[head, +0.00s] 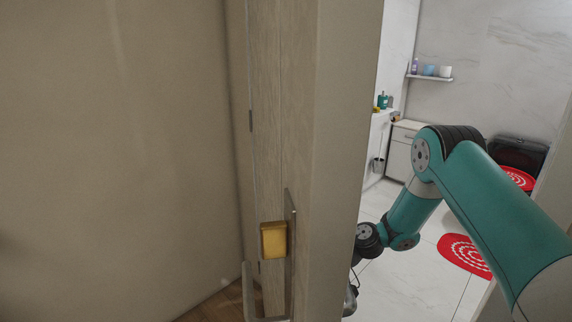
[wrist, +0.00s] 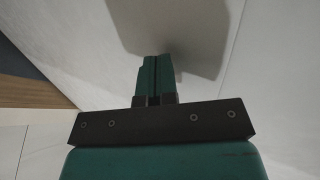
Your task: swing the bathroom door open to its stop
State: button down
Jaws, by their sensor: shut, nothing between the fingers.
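The wooden bathroom door (head: 296,110) stands in the left middle of the head view, seen at a steep angle. A metal bar handle (head: 290,215) and a gold lock piece (head: 273,241) are low on it. My teal arm reaches through the doorway on the right and bends back toward the near pale edge. That edge hides my gripper in the head view. In the wrist view my gripper (wrist: 154,62) has its teal fingers together with nothing between them. They point at a pale surface with a shadow on it. I cannot tell whether they touch it.
A plain beige wall (head: 120,140) fills the left. Beyond the doorway are a white cabinet (head: 402,150), a shelf (head: 430,77) with small items, a dark box-like object (head: 518,152) and a red patterned mat (head: 463,254). Pale tiled floor (head: 395,290) is clear around the mat.

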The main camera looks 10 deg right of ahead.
jog(key=a, duration=0.6)
dwell(0.6)
jog(key=shift+w+a+b, duration=0.25)
jog(key=shift+a+b, duration=0.05)
jog(key=shift+a, duration=1.2)
jog(key=shift+w+a+b, duration=0.2)
jog(key=shift+a+b, duration=0.1)
jog(key=shift+a, duration=1.15)
jog(key=shift+a, duration=0.1)
jog(key=shift+w+a+b, duration=0.2)
jog(key=shift+a+b, duration=0.05)
jog(key=shift+a, duration=0.7)
jog(key=shift+w+a+b, duration=0.25)
jog(key=shift+a+b, duration=0.05)
jog(key=shift+a, duration=0.65)
jog(key=shift+w+a+b, duration=0.2)
jog(key=shift+a+b, duration=0.05)
jog(key=shift+a, duration=0.7)
